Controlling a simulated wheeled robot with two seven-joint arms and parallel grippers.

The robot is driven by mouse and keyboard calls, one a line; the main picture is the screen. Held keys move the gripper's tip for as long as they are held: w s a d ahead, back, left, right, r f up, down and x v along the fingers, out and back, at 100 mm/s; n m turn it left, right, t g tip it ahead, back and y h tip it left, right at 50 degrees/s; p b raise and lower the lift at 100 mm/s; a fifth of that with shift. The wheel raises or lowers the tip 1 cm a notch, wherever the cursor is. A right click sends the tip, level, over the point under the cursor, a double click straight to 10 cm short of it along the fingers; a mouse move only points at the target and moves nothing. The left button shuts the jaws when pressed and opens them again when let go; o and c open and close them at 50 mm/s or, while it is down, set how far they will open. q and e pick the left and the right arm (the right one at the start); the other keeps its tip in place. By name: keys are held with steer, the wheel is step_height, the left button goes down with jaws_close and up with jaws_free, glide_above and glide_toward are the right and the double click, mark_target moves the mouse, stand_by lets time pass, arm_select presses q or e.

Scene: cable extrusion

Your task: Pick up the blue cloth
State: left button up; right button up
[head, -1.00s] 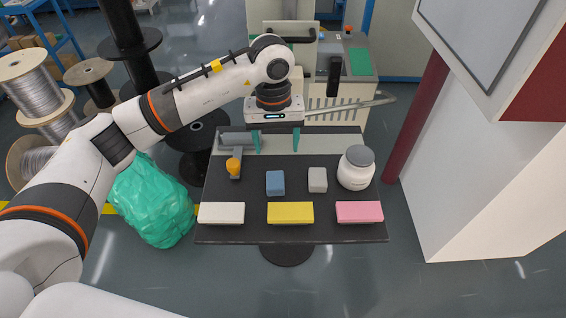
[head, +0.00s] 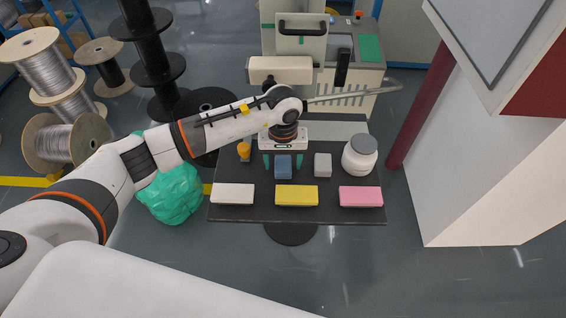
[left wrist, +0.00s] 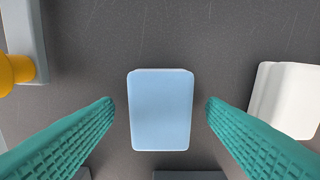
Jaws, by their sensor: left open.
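The blue cloth (head: 283,167) is a small folded block on the dark table (head: 240,213), in its middle. In the left wrist view the blue cloth (left wrist: 161,110) lies centred between my two green fingers. My left gripper (head: 283,162) is open, with one finger on each side of the cloth. In the left wrist view a gap shows between each fingertip of my left gripper (left wrist: 159,105) and the cloth. I cannot tell the exact height of the fingertips above the table. My right gripper is not in view.
A grey-white cloth (head: 323,165) lies just right of the blue one, with a white jar (head: 360,156) beyond it. An orange-knobbed tool (head: 244,151) is to the left. White (head: 233,194), yellow (head: 297,195) and pink (head: 361,196) blocks line the front edge.

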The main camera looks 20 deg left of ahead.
arm_select(q)
steer(key=shift+c, duration=0.7)
steer(key=c, duration=0.9)
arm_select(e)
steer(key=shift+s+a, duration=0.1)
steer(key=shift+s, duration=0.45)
